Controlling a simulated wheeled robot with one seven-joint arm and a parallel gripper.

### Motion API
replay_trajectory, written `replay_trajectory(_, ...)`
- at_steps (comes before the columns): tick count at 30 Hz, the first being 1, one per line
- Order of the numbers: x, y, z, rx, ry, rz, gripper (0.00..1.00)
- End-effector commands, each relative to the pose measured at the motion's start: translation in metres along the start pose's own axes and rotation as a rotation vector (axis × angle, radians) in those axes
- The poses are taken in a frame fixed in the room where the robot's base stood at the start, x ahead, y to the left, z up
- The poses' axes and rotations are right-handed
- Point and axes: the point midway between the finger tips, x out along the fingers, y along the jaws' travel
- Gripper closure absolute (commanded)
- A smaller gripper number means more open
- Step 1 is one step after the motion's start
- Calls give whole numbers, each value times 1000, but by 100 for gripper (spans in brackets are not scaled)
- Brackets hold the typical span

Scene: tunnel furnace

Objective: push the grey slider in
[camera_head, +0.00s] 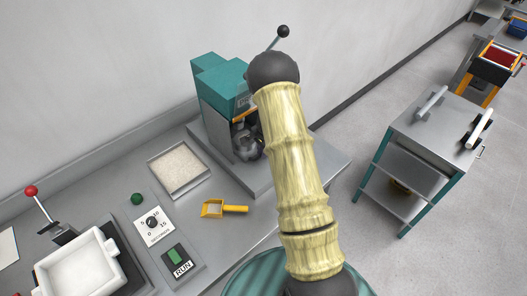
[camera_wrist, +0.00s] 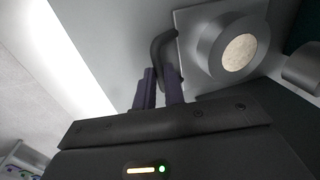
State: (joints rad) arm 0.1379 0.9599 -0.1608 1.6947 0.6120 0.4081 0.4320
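In the wrist view a grey plate (camera_wrist: 189,72) carries a round grey holder with a pale disc (camera_wrist: 239,54). I take this to be the grey slider. A dark bent handle (camera_wrist: 158,47) is at its left edge. The two dark purple fingers of my gripper (camera_wrist: 159,82) are close together at the handle's lower end. I cannot tell whether they grip it or only stand around it. In the head view my arm hides the gripper and part of the teal machine (camera_head: 222,84). A round grey metal part (camera_head: 246,146) shows in the machine's opening.
On the grey bench stand a tray of pale grains (camera_head: 178,168), a yellow scoop (camera_head: 212,208), a control panel with a dial (camera_head: 152,222) and RUN button, and a white crucible (camera_head: 82,272). A black-knobbed lever (camera_head: 283,32) rises behind the machine. A cart (camera_head: 425,125) stands right.

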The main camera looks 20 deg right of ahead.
Motion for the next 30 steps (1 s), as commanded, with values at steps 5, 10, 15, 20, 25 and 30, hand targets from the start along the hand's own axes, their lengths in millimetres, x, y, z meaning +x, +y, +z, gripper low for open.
replay_trajectory(5, -1, 0, -1, 0, 1, 0, 67)
replay_trajectory(10, 0, 0, 0, 0, 0, 0, 67)
replay_trajectory(15, -5, 0, 0, 0, 1, 0, 67)
replay_trajectory(20, -21, 0, -1, 0, 2, -1, 67)
replay_trajectory(25, -49, 0, -1, -1, 3, -3, 67)
replay_trajectory(30, -81, 0, -1, -1, 3, -3, 67)
